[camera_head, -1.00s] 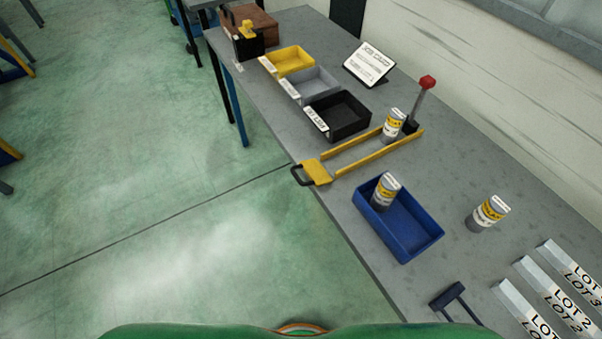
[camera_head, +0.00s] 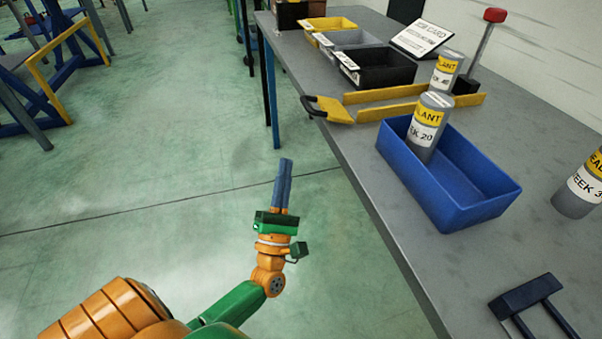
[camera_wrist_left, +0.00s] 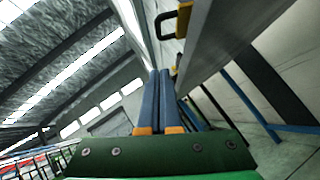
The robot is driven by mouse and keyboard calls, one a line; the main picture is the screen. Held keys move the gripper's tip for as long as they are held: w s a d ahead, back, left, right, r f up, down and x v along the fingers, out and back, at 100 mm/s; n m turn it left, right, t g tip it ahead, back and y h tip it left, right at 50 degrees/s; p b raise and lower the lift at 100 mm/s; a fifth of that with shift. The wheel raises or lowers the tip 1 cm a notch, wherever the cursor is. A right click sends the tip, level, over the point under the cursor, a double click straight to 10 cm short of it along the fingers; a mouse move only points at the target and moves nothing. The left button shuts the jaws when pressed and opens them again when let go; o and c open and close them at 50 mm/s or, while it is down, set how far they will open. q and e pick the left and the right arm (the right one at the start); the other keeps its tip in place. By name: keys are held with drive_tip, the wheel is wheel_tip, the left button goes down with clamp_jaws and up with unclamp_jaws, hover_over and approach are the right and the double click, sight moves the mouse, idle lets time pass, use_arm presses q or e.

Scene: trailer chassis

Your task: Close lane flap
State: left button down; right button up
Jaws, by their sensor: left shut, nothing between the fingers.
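The lane is a pair of low yellow rails (camera_head: 390,94) on the grey table. The black handle also shows in the left wrist view (camera_wrist_left: 172,22). A sealant can (camera_head: 446,72) stands at the lane's back end beside a red-knobbed lever (camera_head: 481,44). My left gripper (camera_head: 285,162) is shut and empty, beside the table over the floor, below and left of the flap in the picture. My right gripper is not in view.
A blue bin (camera_head: 470,212) holding a sealant can (camera_head: 427,127) stands in front of the lane. Another can (camera_head: 582,186) is at the right. Black (camera_head: 388,72), grey and yellow trays stand behind. Open floor lies left of the table.

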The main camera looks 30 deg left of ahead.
sight(324, 107)
use_arm(q)
drive_tip(key=w+r+p, duration=0.3)
drive_tip(key=w+r, duration=0.3)
drive_tip(key=r, duration=0.1)
drive_tip(key=shift+w+a+r, duration=0.25)
drive_tip(key=shift+w+a, duration=0.1)
